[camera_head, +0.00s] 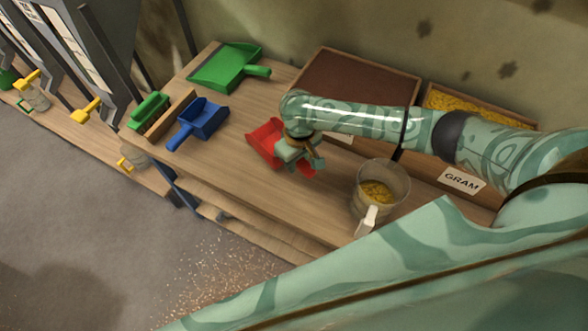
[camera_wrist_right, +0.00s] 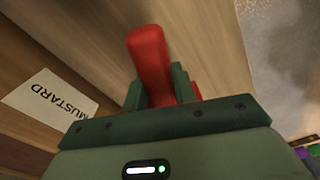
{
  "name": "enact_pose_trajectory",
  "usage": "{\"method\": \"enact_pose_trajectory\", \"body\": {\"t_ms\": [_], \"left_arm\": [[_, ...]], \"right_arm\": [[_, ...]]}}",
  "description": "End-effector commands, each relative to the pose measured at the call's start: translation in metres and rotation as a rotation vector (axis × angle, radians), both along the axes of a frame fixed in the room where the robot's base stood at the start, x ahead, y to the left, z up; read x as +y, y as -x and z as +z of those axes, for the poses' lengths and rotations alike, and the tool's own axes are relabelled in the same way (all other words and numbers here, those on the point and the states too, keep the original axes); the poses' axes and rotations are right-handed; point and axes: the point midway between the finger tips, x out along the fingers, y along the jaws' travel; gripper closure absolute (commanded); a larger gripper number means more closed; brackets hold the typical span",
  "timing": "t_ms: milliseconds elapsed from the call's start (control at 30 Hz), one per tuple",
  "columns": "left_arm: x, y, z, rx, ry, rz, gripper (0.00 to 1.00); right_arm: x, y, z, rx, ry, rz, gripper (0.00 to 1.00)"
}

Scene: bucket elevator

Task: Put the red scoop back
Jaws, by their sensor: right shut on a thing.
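The red scoop (camera_head: 264,139) is at the middle of the wooden table, in front of the brown-filled bin, partly hidden by my right gripper. My right gripper (camera_head: 303,165) is shut on it, with a bit of red showing beyond the fingers. In the right wrist view the red handle (camera_wrist_right: 150,60) stands up between the dark green fingers (camera_wrist_right: 163,88). Whether the scoop touches the tabletop cannot be told. My left gripper is not in view.
A blue scoop (camera_head: 208,118), a green dustpan (camera_head: 223,68) and a green brush (camera_head: 149,109) lie to the left. A clear jug (camera_head: 396,199) of yellow grain stands right of the gripper. Behind are a brown-filled bin (camera_head: 318,54) and the GRAM bin (camera_head: 428,170). A MUSTARD label (camera_wrist_right: 50,108) shows in the wrist view.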

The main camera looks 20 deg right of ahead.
Motion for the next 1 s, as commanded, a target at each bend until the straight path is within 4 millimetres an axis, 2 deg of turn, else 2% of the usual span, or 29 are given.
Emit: {"method": "enact_pose_trajectory", "body": {"t_ms": [33, 200, 400, 767, 800, 833, 867, 1000], "left_arm": [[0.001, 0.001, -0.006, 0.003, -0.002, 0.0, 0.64], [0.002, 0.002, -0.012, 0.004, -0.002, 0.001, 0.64], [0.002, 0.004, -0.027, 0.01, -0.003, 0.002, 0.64], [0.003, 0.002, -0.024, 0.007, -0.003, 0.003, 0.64], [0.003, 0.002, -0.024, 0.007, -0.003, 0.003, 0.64], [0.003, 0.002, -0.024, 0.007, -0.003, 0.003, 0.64], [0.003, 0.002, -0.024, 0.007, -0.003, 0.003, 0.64], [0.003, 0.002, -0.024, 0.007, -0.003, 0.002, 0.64]], "right_arm": [[0.0, -0.004, -0.007, 0.0, 0.0, -0.002, 1.0], [-0.001, -0.012, -0.016, 0.0, 0.0, -0.002, 1.0], [-0.001, -0.012, -0.046, 0.001, 0.0, -0.001, 1.0], [-0.001, -0.012, -0.047, -0.001, 0.001, 0.0, 1.0], [-0.001, -0.013, -0.047, -0.001, 0.001, 0.0, 0.65], [-0.001, -0.012, -0.047, -0.001, 0.001, 0.0, 0.56], [-0.001, -0.012, -0.047, -0.001, 0.001, 0.0, 0.51], [-0.001, -0.012, -0.047, -0.001, 0.001, 0.0, 0.51]]}}
